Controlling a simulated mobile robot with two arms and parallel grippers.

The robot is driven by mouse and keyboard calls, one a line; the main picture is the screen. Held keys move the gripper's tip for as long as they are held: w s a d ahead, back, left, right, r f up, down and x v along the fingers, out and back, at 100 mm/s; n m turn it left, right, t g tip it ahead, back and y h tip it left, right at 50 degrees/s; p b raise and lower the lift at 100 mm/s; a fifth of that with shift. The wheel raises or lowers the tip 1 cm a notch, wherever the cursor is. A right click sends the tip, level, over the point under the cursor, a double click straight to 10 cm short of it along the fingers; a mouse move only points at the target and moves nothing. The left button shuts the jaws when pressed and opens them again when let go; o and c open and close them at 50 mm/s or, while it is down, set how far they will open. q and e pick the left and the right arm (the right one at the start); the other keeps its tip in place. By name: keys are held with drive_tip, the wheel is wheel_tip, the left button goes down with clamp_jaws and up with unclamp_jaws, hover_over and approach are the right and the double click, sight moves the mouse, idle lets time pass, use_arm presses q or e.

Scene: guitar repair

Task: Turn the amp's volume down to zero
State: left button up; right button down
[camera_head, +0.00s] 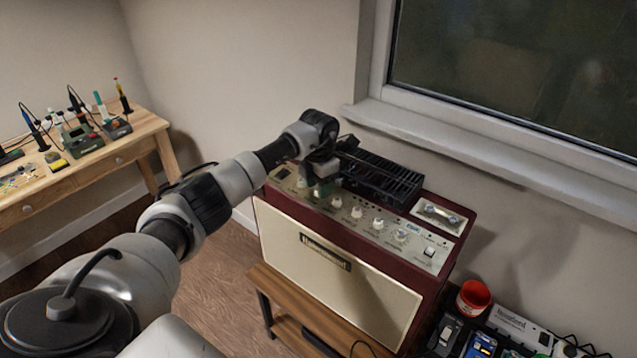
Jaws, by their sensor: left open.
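The amp (335,262) is a dark red cabinet with a cream front, standing on a wooden stand below the window. Its silver control panel (415,245) runs along the top front edge and carries a row of pale knobs (357,212). My left arm reaches in from the left. My left gripper (322,188) is open and points down over the left part of the panel, at or just above a knob there. The gripper hides that knob, so contact and the knob's setting cannot be told. My right gripper is not in view.
A black slotted vent or handle (385,180) sits on the amp's top behind the panel. A red cup (473,298) and effect pedals (482,345) are at the lower right. A workbench (95,160) with soldering tools is at the left. The window sill (480,155) runs close behind the amp.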

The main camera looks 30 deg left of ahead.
use_arm(q)
drive_tip(key=shift+f, duration=0.35)
clamp_jaws()
drive_tip(key=shift+n, duration=0.3)
